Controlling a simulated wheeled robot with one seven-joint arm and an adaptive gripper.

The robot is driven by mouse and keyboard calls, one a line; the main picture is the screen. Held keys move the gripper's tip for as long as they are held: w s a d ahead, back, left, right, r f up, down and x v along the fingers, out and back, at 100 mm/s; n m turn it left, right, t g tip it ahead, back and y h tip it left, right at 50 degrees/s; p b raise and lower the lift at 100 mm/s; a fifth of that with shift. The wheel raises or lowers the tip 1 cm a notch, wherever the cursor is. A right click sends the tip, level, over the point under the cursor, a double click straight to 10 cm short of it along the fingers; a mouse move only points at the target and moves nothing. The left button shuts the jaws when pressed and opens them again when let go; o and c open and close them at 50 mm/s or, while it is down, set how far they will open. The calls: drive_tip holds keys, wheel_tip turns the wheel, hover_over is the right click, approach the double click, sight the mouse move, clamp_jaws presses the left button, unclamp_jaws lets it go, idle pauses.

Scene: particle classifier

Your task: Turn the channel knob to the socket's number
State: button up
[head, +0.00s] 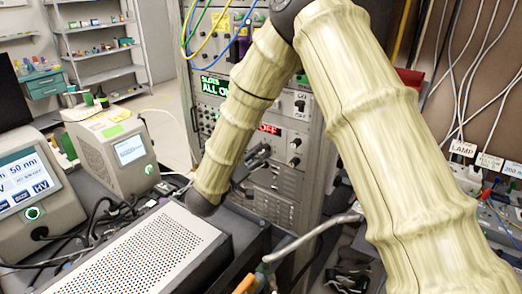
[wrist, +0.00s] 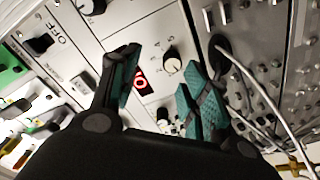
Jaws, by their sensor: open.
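In the wrist view, a black round knob (wrist: 172,61) with a pale mark sits on a light panel with small numbers around it, too small to read. My gripper (wrist: 173,50) is open, its two teal-padded fingers on either side of the knob in the picture; I see no contact. A lit red display (wrist: 141,83), partly hidden by the left finger, shows what looks like a 0. I cannot tell which knob is the channel knob.
A perforated grey box (head: 150,250) stands below my arm. Another rack knob (wrist: 163,115) and a cable (wrist: 250,75) are near the right finger.

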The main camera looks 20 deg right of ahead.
sight(263, 151)
drive_tip(key=w, duration=0.1)
drive_tip(key=w+d+f, duration=0.1)
drive_tip(key=w+d, duration=0.1)
drive_tip(key=shift+w+f, duration=0.4)
drive_tip(key=shift+w+d, duration=0.2)
drive_tip(key=shift+s+d+r+p, duration=0.3)
drive_tip(key=shift+s+r, duration=0.1)
drive_tip(key=shift+s, duration=0.05)
drive_tip(key=shift+w+f, duration=0.35)
drive_tip(key=shift+w, duration=0.1)
drive_tip(key=shift+s+r, duration=0.2)
drive_tip(key=c, duration=0.6)
drive_tip(key=shift+a, duration=0.1)
clamp_jaws()
